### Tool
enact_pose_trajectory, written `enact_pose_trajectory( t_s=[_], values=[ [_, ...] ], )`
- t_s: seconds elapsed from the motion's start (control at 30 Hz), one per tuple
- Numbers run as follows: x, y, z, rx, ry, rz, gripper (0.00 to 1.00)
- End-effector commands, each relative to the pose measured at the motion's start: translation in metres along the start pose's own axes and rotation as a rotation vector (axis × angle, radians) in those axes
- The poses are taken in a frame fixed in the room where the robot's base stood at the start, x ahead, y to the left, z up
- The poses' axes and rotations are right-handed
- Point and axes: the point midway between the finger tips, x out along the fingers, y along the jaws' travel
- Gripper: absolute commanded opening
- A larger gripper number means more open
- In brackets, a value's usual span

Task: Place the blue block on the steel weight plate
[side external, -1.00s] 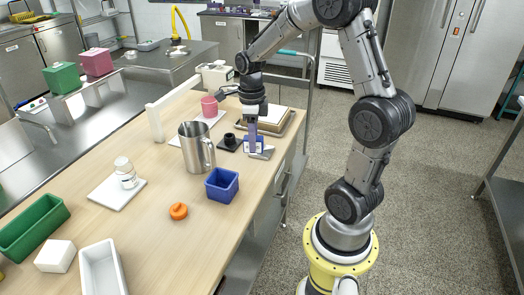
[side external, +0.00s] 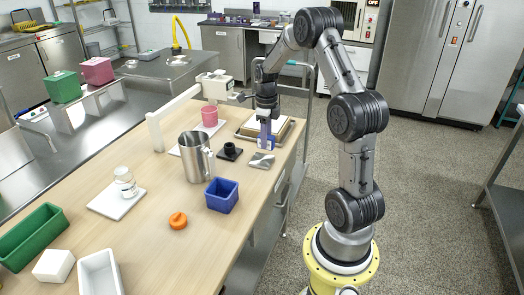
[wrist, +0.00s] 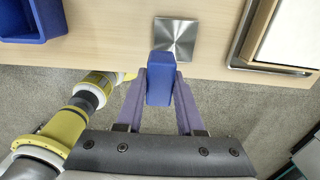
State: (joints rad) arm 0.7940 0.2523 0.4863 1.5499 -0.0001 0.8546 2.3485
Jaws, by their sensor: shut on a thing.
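My gripper (side external: 265,128) is shut on the blue block (side external: 266,143), which hangs between its fingers near the table's right edge. In the wrist view the blue block (wrist: 160,80) sits between the two purple-grey fingers of my gripper (wrist: 160,88). The steel weight plate (side external: 261,160) is a flat square of brushed metal on the table. In the side view it lies just below the block, with its top largely bare. In the wrist view the block's end overlaps the near edge of the plate (wrist: 176,38). The block appears raised above the table; its exact height is unclear.
An open blue bin (side external: 222,195), a metal jug (side external: 196,157) and a black piece (side external: 230,151) stand left of the plate. A framed tray (side external: 282,126) lies behind the gripper. The table edge (wrist: 110,66) is close, with floor beyond.

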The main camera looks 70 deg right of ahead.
Motion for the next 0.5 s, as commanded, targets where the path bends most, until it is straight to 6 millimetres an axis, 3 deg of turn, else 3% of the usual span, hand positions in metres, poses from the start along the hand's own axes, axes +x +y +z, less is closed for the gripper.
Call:
enact_pose_trajectory(
  t_s=[0.13, 0.5],
  values=[
    [0.024, -0.013, 0.013, 0.0, 0.001, 0.001, 0.0],
    [0.049, -0.024, 0.024, -0.001, 0.001, 0.001, 0.0]
  ],
)
